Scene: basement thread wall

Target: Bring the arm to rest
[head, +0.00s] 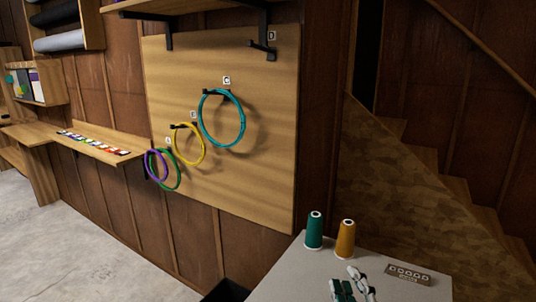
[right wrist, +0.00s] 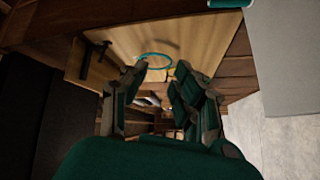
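My right gripper (head: 352,283) shows at the bottom edge of the head view, over or in front of the grey table. In the right wrist view its two fingers (right wrist: 160,75) stand apart with nothing held between them. My left gripper is in neither view. A wooden board (head: 265,170) carries lettered hooks. A teal ring (head: 243,118) hangs at hook C, a yellow ring (head: 203,148) at the hook to its lower left, and a purple ring (head: 148,168) and a green ring (head: 179,175) at the lowest hook. Hook D (head: 263,49) is bare.
A grey table (head: 290,272) bears a green thread cone (head: 314,231), an orange thread cone (head: 345,240) and a small labelled block (head: 408,274). Wooden stairs (head: 440,185) rise at right. A shelf (head: 125,142) with colored items runs left. The floor (head: 65,255) at left is clear.

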